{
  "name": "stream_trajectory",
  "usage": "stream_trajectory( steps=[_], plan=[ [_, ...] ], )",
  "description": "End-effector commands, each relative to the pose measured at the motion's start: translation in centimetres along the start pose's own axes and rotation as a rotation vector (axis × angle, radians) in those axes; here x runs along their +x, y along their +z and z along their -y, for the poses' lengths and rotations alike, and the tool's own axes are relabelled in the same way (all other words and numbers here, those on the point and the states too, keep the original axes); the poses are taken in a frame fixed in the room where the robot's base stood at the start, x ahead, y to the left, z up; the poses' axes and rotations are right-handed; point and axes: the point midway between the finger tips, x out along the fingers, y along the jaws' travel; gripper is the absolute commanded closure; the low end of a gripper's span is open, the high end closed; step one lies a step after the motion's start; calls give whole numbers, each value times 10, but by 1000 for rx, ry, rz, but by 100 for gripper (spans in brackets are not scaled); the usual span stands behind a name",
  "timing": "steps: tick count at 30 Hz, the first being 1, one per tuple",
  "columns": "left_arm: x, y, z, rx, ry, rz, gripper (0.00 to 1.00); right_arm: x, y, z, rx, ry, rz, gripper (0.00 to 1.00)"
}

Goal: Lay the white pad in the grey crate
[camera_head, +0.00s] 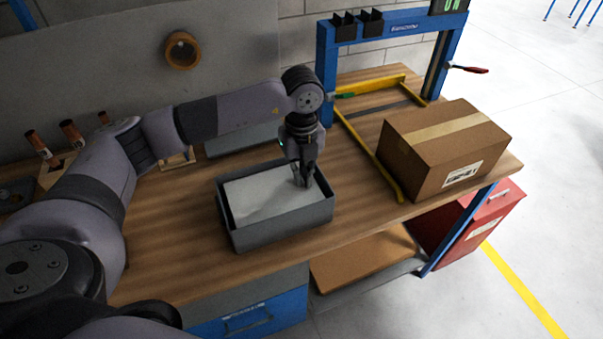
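The grey crate (285,226) stands on the wooden bench near its front edge. The white pad (258,194) shows inside its walls and covers most of the opening. My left gripper (305,182) points down over the right end of the crate, with its fingertips at the pad's right part. The fingers look close together, but whether they grip the pad is too small to tell. The gripper hides a little of the pad's right end. My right gripper does not show.
A cardboard box (441,157) stands to the right, beside a yellow bar frame (370,150) and a blue frame (327,75). A second grey container (238,138) lies behind the crate, partly behind my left arm. Copper-coloured tubes (71,133) stand at the left.

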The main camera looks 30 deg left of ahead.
Motion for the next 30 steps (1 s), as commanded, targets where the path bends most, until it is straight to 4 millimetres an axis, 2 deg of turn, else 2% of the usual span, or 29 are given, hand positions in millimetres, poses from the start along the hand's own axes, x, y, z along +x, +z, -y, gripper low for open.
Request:
stream_trajectory(
  steps=[27, 30],
  plan=[
    [11, 0, 0, 0, 0, 0, 100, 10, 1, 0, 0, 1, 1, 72],
    [11, 0, 0, 0, 0, 0, 90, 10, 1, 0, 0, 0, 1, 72]
  ],
)
